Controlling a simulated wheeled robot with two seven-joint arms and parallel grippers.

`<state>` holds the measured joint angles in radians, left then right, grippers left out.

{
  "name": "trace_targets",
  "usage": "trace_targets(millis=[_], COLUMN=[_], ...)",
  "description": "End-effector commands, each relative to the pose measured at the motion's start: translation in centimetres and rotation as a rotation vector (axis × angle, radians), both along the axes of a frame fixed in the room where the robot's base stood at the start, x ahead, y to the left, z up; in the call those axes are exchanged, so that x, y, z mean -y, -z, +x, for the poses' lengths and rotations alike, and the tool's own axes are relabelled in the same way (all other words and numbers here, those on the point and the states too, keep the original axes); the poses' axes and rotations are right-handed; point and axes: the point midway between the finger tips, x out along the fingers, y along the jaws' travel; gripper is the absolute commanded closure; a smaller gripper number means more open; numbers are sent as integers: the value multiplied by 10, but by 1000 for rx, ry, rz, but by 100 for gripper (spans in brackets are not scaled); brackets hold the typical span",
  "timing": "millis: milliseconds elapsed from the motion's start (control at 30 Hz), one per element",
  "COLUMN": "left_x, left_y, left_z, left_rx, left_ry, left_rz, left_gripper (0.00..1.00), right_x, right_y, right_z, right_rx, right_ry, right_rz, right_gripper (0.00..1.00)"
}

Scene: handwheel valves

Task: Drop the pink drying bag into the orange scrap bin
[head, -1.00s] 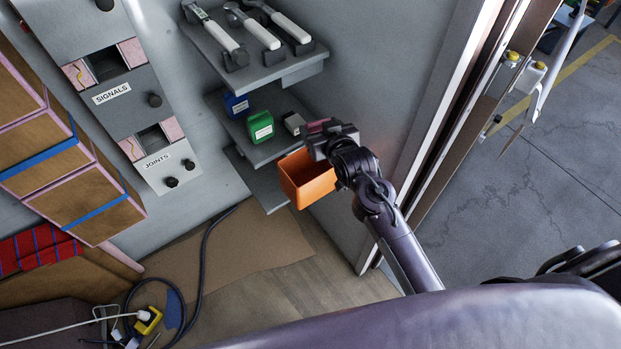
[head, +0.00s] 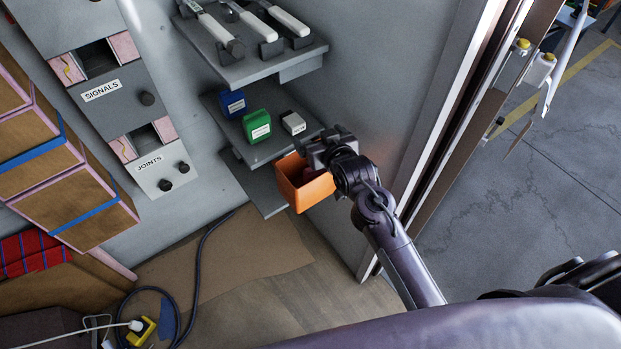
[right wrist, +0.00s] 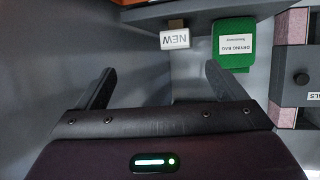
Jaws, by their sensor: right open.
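The orange scrap bin (head: 309,196) hangs below the lower shelf at the wall in the head view. A dark pink patch, the pink drying bag (head: 311,177), shows inside the bin's opening, partly hidden by my gripper. My right gripper (head: 320,150) is above the bin's rim, open and apart from the bag. In the right wrist view the fingers of my right gripper (right wrist: 157,85) are spread with nothing between them. My left gripper is not in view.
The shelf (head: 228,130) holds a blue bag (head: 233,103), a green bag (head: 257,126) labelled drying bag and a white block (head: 293,123) marked NEW. Tools lie on the shelf above (head: 235,75). A door frame (head: 440,130) stands to the right.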

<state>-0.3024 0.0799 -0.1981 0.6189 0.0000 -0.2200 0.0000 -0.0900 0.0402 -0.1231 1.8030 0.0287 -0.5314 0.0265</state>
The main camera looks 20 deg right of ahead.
Motion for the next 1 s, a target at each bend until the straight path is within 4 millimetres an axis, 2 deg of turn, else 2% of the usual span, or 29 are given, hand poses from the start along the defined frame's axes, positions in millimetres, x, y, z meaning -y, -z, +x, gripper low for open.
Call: trace_targets(millis=[233,633,800,1000], left_x=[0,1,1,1], left_y=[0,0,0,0], left_z=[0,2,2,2], left_rx=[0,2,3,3], left_ry=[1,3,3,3], left_rz=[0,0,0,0], left_gripper=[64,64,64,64], right_x=[1,6,6,6], right_y=[-1,-25,-30,-30], right_z=[-8,-64,-72,-72], right_rx=[-3,-1,0,0], right_ry=[0,0,0,0], right_rz=[0,0,0,0], right_gripper=[9,9,9,9])
